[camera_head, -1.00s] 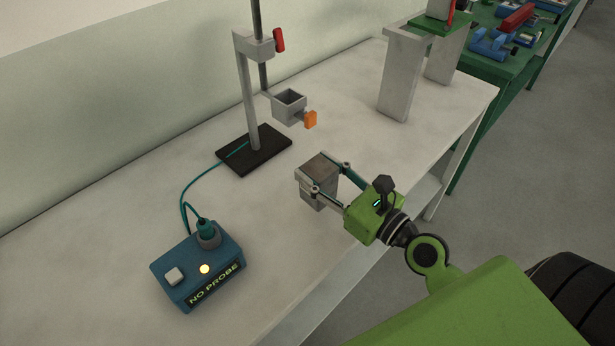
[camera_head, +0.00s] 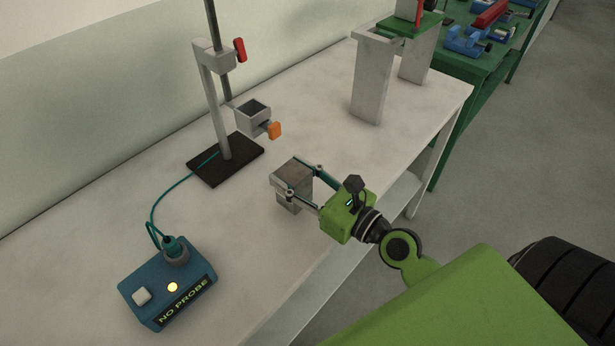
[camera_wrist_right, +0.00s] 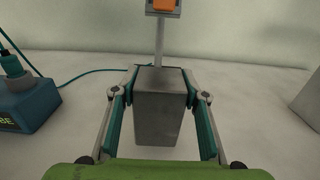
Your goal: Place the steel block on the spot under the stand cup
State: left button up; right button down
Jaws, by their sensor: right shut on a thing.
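The steel block (camera_head: 291,174) is a grey upright block between the fingers of my right gripper (camera_head: 302,182), which is shut on it. In the right wrist view the block (camera_wrist_right: 160,105) stands upright between both finger pads. I cannot tell whether its bottom touches the bench. The stand cup (camera_head: 253,117) is a grey square cup with an orange knob (camera_head: 274,130), held on a stand (camera_head: 211,105) with a dark base plate (camera_head: 225,160). The block is nearer to me than the cup and slightly to its right. No marked spot under the cup can be made out. My left gripper is not in view.
A blue box (camera_head: 168,284) reading "NO PROBE" has a lit yellow lamp and a teal cable (camera_head: 165,190) running to the stand. A grey bridge-like frame (camera_head: 371,80) stands at the back right. The pale bench (camera_head: 330,140) is clear around the block.

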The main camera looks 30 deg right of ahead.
aim_at(304, 193)
jog(key=w+a+f, duration=0.1)
jog(key=w, duration=0.2)
jog(key=w+a+f, duration=0.1)
jog(key=w, duration=0.3)
jog(key=w+a+f, duration=0.1)
jog(key=w, duration=0.2)
jog(key=shift+w+a, duration=0.15)
jog(key=shift+a, duration=0.15)
jog(key=shift+f, duration=0.1)
jog(key=c, duration=1.2)
grip_release()
jog(key=shift+f, duration=0.3)
jog(key=shift+s, duration=0.2)
jog(key=shift+r, duration=0.15)
jog(key=b+v, duration=0.2)
jog(key=v, duration=0.8)
jog(key=shift+s, duration=0.1)
jog(key=shift+b+v, duration=0.4)
jog(key=shift+v, duration=0.45)
